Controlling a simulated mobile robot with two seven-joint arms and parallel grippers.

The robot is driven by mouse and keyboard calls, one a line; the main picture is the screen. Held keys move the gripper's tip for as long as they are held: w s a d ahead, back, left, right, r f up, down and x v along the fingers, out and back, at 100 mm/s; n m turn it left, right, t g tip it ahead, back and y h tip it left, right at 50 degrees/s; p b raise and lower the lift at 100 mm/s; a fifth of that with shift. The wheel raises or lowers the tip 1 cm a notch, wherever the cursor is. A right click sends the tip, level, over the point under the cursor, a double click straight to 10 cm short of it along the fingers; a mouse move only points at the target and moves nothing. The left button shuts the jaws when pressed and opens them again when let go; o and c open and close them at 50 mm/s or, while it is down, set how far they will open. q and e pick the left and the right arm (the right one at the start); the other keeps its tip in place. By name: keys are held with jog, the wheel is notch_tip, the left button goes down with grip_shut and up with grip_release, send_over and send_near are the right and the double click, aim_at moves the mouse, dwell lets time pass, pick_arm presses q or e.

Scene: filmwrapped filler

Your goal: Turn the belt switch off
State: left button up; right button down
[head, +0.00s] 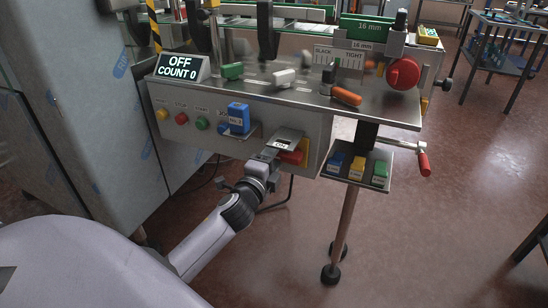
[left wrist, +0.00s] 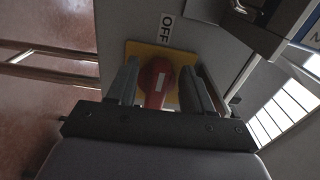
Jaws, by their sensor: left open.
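The belt switch is a red knob (head: 290,157) on a yellow plate (head: 304,151), at the right end of the machine's front panel. In the left wrist view the red knob (left wrist: 154,84) carries a pale line running roughly toward the OFF label (left wrist: 167,29). My left gripper (left wrist: 161,88) is open, with one finger on each side of the knob; I cannot tell whether they touch it. In the head view my left gripper (head: 283,150) partly hides the switch. The display (head: 181,67) reads "OFF COUNT 0". My right gripper is not in view.
A blue block (head: 238,118) and several round buttons (head: 181,118) sit left of the switch. A small shelf (head: 345,178) with coloured blocks is just to its right. A red-handled crank (head: 423,163) sticks out further right. Open floor lies below the shelf.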

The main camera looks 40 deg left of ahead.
pick_arm(q)
jog(key=v, duration=0.6)
jog(key=shift+s, duration=0.3)
jog(key=shift+d, duration=0.15)
